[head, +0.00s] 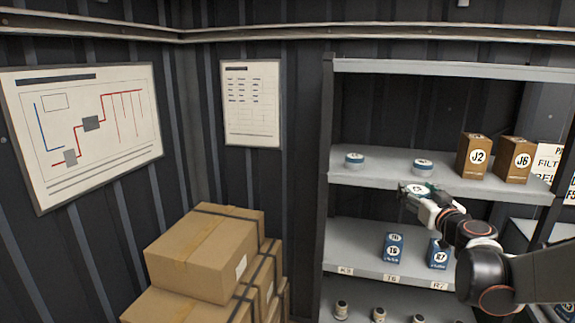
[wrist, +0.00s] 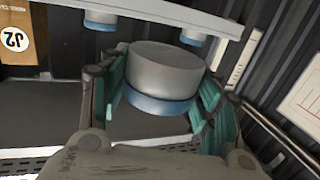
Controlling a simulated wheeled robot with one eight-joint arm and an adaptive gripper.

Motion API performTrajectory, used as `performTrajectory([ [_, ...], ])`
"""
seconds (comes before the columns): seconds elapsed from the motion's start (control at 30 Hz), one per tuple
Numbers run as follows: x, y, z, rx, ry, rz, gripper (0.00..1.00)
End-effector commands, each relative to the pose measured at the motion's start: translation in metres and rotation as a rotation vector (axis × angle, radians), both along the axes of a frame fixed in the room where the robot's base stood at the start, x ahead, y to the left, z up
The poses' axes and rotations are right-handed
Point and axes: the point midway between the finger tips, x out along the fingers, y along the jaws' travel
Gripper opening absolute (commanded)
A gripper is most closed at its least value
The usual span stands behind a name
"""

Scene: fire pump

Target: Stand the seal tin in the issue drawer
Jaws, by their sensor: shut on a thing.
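My gripper (wrist: 160,78) is shut on a round grey tin (wrist: 165,70) with a blue band, its fingers on either side. In the head view the held tin (head: 417,189) is small and partly covered by the fingers. It is just in front of the upper shelf, close to its front edge. I cannot read its label to tell whether it is the seal tin. Two similar tins, one at the left (head: 354,159) and one nearer the middle (head: 423,167), stand on that shelf. I cannot make out the issue drawer in either view.
Brown boxes J2 (head: 475,157) and J6 (head: 515,160) stand right of the tins on the upper shelf (head: 375,180). Blue boxes (head: 393,247) and small jars (head: 379,315) sit on lower shelves. Stacked cartons (head: 205,250) fill the floor left of the rack.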

Motion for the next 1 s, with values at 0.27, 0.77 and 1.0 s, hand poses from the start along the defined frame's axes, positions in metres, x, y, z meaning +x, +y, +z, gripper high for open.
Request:
performTrajectory([
  [0.27,0.015,0.046,-0.133,-0.001,-0.001,-0.063,0.3],
  [0.77,0.014,0.11,-0.229,-0.003,-0.002,-0.071,0.3],
  [1.0,0.011,0.132,-0.252,-0.003,-0.001,-0.053,0.3],
])
